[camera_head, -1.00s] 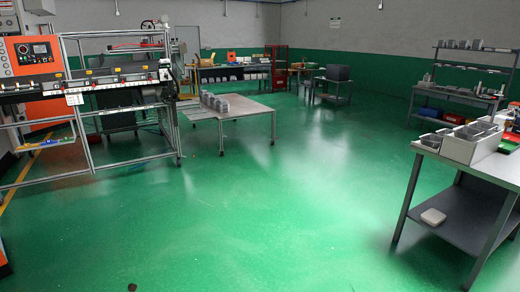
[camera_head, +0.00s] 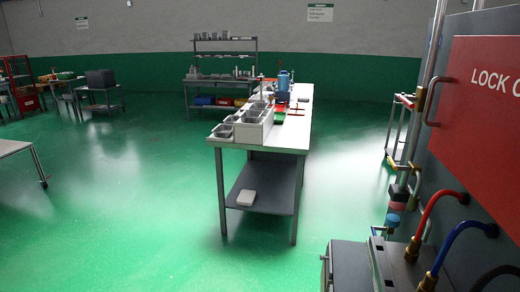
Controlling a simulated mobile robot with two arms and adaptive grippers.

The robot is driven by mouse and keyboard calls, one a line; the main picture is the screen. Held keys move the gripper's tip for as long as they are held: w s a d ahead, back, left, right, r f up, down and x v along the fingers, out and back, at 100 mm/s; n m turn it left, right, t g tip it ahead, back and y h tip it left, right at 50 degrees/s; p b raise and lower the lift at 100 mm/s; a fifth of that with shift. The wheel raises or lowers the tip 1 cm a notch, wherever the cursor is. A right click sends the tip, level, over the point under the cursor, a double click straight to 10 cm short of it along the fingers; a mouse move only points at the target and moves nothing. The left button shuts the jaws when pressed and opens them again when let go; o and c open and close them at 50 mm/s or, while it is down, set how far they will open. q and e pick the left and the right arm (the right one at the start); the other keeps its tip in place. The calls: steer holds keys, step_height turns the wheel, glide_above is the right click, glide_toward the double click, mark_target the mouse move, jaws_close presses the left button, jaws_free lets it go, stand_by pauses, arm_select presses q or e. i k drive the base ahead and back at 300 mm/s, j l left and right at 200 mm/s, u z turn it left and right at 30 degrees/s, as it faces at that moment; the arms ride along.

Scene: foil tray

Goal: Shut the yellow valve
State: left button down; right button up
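I cannot make out a yellow valve with certainty. At the right edge, a red hose (camera_head: 432,210) and a blue hose (camera_head: 455,245) run from brass-coloured fittings (camera_head: 412,249) on a grey panel. Small black, pink and blue round parts (camera_head: 396,207) sit near them on a vertical pipe line. Whether any of these belongs to the yellow valve cannot be told. Neither of my grippers is in view.
A red panel (camera_head: 492,122) lettered "LOCK O..." stands at the right, with a handle. Dark grey boxy equipment (camera_head: 348,268) is low at the bottom right. A white-topped table (camera_head: 292,135) with bins stands mid-view.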

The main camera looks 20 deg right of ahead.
mark_target(395, 168)
steer(key=i+z, duration=0.2)
steer(key=z, duration=0.3)
steer(key=i+j+z, duration=0.1)
steer(key=z, duration=0.4)
steer(key=i+j+z, duration=0.25)
steer(key=z, duration=0.25)
steer(key=i+j+z, duration=0.2)
steer(key=z, duration=0.25)
